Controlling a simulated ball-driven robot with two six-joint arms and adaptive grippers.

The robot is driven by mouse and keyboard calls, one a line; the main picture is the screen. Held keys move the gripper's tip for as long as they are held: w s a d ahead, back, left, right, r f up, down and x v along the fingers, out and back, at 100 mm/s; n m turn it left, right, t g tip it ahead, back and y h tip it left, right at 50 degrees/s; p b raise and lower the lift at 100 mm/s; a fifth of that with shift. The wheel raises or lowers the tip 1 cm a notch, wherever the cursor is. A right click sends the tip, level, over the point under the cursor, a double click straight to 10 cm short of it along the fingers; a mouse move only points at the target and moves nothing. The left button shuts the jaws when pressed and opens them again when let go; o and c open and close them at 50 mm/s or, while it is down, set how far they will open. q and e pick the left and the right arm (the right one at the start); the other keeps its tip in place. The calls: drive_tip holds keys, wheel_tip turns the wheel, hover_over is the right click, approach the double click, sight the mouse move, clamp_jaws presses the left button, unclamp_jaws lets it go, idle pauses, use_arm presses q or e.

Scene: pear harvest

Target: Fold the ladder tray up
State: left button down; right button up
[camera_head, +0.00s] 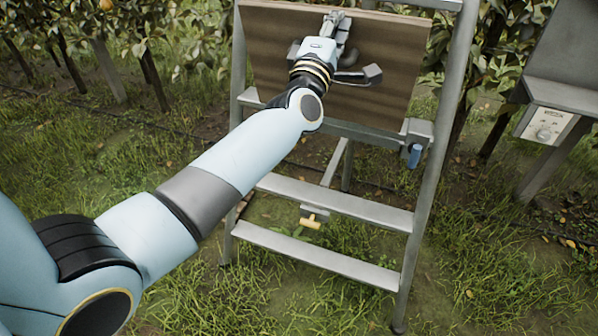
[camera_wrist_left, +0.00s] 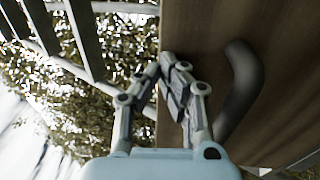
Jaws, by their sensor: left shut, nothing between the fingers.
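The ladder tray (camera_head: 385,52) is a brown wooden board standing steeply, close to upright, between the metal rails of the ladder (camera_head: 437,140). It also fills the right of the left wrist view (camera_wrist_left: 285,85). A dark curved handle (camera_head: 362,75) sits on its face, and shows in the left wrist view (camera_wrist_left: 240,85) to the right of the fingers. My left gripper (camera_head: 337,20) is shut and empty in front of the board's upper part, beside the handle. I cannot tell whether the fingertips touch the board. My right gripper is out of view.
A blue latch-like part (camera_head: 415,155) hangs at the ladder's right rail. Steps (camera_head: 335,205) cross below the board, with a yellow-handled part (camera_head: 312,222) under one. A grey metal stand with a dial panel (camera_head: 546,125) is at right. Trees stand behind; grass in front is open.

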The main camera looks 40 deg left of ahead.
use_arm(q)
drive_tip(key=x, duration=0.1)
drive_tip(key=b+x, duration=0.1)
drive_tip(key=x, duration=0.1)
drive_tip(key=f+x, duration=0.1)
drive_tip(key=x, duration=0.1)
drive_tip(key=shift+w+a+r, duration=0.1)
drive_tip(key=shift+w, duration=0.3)
drive_tip(key=shift+w+a+r, duration=0.1)
drive_tip(key=shift+w+r, duration=0.2)
drive_tip(key=shift+w, duration=0.1)
